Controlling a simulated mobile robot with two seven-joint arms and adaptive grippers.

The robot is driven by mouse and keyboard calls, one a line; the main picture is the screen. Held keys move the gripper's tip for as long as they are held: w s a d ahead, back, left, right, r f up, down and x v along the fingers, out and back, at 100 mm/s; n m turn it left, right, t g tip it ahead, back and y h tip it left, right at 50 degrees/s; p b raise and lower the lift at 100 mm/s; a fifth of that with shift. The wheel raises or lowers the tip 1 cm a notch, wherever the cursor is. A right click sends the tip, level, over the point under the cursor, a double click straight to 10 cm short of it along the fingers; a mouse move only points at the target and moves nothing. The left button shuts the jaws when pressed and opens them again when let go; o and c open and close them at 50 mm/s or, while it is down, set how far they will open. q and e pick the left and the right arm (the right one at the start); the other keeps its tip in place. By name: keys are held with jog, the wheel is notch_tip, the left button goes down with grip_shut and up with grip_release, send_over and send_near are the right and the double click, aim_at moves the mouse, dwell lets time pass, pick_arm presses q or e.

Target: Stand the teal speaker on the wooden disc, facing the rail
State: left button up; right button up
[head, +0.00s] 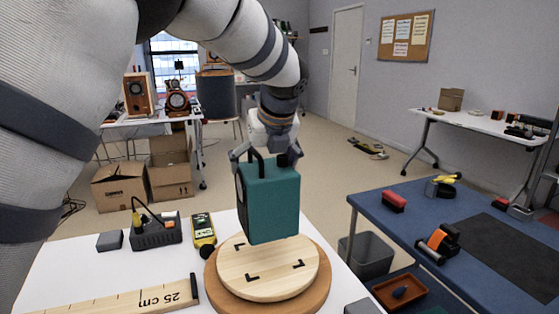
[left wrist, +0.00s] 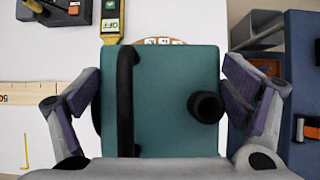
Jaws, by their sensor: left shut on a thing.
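The teal speaker (head: 272,208) is upright in my left gripper (head: 264,158), whose fingers are on its two sides near the top. Its dark face shows at its left side in the head view. The left wrist view looks down on the speaker (left wrist: 165,75), with a black handle bar and a round black part on it. The pale wooden disc (head: 268,284) lies on a wider brown round base (head: 212,285), with black corner marks on top. The speaker is over the disc's far part; I cannot tell whether they touch. My right gripper is not in view.
A wooden strip marked 25 cm (head: 150,298) lies on the white table (head: 80,268) at left. A yellow meter (head: 204,232), a grey box with tools (head: 156,232) and a small grey block (head: 110,241) stand behind. A blue bench (head: 400,215) is at right.

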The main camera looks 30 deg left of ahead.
aim_at(271, 174)
pick_arm(q)
jog(key=shift+s+f, duration=0.1)
jog(key=shift+f, duration=3.5)
jog(key=o, duration=1.7)
jog(key=shift+s+d+f, duration=0.1)
jog(key=shift+f, duration=0.05)
jog(key=v, duration=1.2)
